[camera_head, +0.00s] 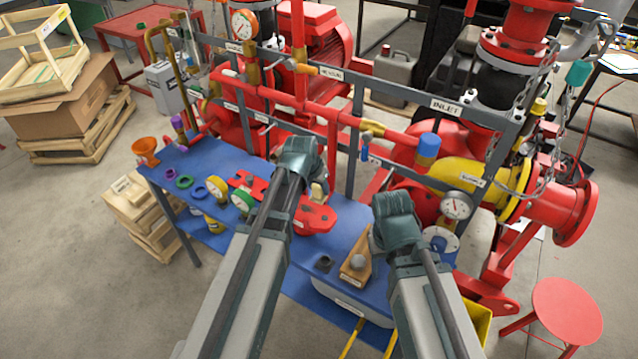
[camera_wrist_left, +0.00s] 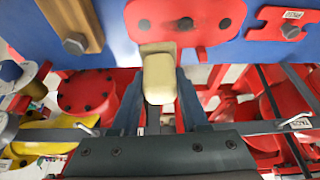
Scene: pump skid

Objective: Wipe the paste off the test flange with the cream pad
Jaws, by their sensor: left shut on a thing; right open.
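My left gripper (camera_head: 307,165) is shut on the cream pad (camera_wrist_left: 159,80), which sits between its fingers in the left wrist view. In the head view a bit of the pad shows just right of the gripper. The red test flange (camera_head: 317,218) lies on the blue bench top, partly hidden by my left arm. In the left wrist view the flange (camera_wrist_left: 183,30) has dark bolts or holes, and the pad's far end meets its edge; I cannot tell whether they touch. I cannot make out paste. My right gripper (camera_head: 395,215) is over the bench's right part; its fingertips are hard to see.
The blue bench (camera_head: 345,222) carries several coloured rings and gauges at left, and a wooden block (camera_head: 356,268) with a grey knob at the front right. Red pipework and a grey frame labelled INLET (camera_head: 446,107) stand close behind. A yellow valve body (camera_head: 450,178) is at right.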

